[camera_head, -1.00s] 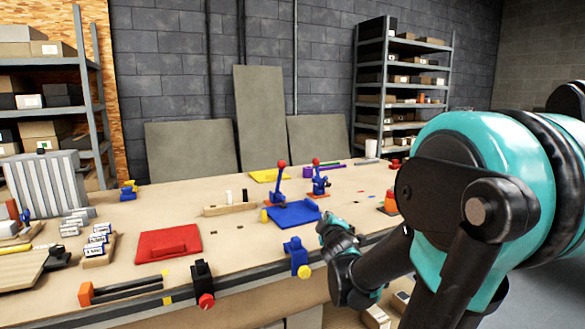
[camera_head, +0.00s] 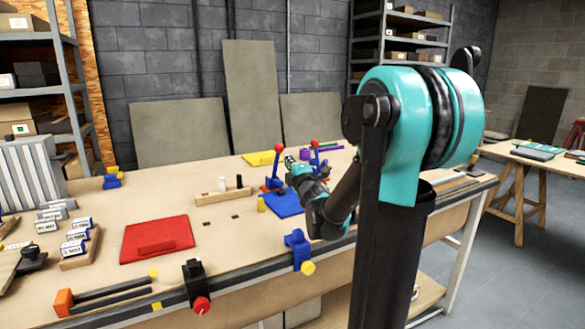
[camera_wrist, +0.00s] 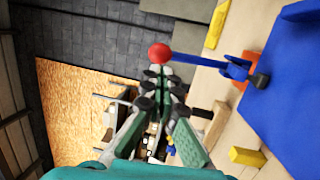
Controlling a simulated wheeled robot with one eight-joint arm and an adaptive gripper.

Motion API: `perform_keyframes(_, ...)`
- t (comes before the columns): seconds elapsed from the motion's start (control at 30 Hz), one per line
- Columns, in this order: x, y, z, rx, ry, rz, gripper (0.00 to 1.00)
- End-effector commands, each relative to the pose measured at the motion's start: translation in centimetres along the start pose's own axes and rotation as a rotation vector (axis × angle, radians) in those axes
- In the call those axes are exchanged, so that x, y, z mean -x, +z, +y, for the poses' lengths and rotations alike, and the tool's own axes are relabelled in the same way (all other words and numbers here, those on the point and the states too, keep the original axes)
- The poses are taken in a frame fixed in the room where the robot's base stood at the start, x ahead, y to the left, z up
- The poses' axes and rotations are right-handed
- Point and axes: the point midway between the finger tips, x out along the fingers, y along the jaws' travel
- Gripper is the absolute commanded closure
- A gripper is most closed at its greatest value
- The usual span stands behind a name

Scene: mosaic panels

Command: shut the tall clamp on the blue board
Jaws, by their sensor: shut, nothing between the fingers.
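The blue board (camera_head: 284,204) lies flat on the bench, partly hidden by my arm. The tall clamp (camera_head: 276,165) stands at its left back corner, its blue lever upright with a red ball on top. In the wrist view the clamp's lever (camera_wrist: 207,62) runs sideways across the picture, with the red ball (camera_wrist: 160,53) just beyond my fingertips. My gripper (camera_head: 290,161) is shut and empty, close to the right of the lever near the ball. It also shows in the wrist view (camera_wrist: 158,78); I cannot tell whether it touches the ball.
A second red-knobbed blue clamp (camera_head: 315,160) stands just right of my gripper. A yellow board (camera_head: 260,158) lies behind. A wooden block with pegs (camera_head: 222,193) and a small yellow block (camera_head: 261,204) are left of the blue board. A red board (camera_head: 157,240) lies front left.

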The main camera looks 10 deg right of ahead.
Motion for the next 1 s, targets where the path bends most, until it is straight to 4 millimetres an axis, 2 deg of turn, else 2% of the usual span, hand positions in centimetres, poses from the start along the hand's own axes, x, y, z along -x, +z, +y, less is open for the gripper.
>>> perform_keyframes(0.1,-2.4,0.0,0.0,-0.001,-0.001,0.0,1.0)
perform_keyframes(0.33,-5.3,0.0,0.0,-0.001,0.0,0.0,1.0)
perform_keyframes(0.5,-6.0,0.0,0.0,-0.001,0.0,-0.001,1.0)
perform_keyframes(0.87,-6.2,0.0,0.1,-0.001,0.0,-0.001,1.0)
perform_keyframes(1.0,-7.5,-0.2,0.7,-0.001,0.0,0.0,1.0)
